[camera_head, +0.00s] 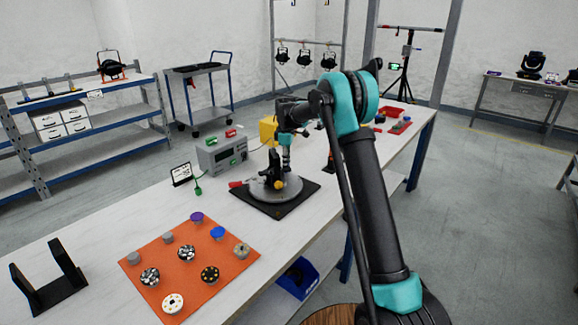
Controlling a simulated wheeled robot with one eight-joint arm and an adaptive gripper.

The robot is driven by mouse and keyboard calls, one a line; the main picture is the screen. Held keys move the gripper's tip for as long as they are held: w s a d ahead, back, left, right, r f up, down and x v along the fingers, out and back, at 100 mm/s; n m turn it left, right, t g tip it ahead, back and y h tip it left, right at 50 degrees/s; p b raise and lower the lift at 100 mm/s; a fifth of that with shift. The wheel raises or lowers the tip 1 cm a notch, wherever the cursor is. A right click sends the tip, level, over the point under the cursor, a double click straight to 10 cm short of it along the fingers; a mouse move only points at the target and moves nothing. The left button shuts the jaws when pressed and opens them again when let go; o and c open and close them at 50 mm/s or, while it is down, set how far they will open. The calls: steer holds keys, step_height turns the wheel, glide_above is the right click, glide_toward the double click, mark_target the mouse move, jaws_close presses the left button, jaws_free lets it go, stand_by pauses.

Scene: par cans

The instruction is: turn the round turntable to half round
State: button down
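The round turntable (262,194) is a grey disc on a black square base plate (284,207), on the white workbench near the middle of the view. A small yellow spot (278,185) shows on its front part, and a dark upright piece stands over its middle. My arm reaches in from the right, and my gripper (284,168) points down just over the disc. It overlaps the dark piece in the view. The fingers are too small and dark to tell whether they are open or shut, or whether they touch anything.
A grey box with a display (222,153) and a small sign (181,174) stand left of the turntable. A yellow block (268,131) is behind it. An orange mat (182,243) with several round parts lies front left, near a black stand (50,281).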

steer(key=shift+w+a+n, duration=0.25)
steer(key=shift+a+n, duration=0.4)
steer(key=shift+n, duration=0.2)
steer(key=shift+w+a+n, duration=0.25)
steer(key=shift+a+n, duration=0.4)
steer(key=shift+n, duration=0.2)
steer(key=shift+a+n, duration=1.2)
steer(key=shift+n, duration=0.2)
steer(key=shift+a, duration=0.15)
steer(key=c, duration=1.4)
jaws_free()
step_height(320, 180, up, 12)
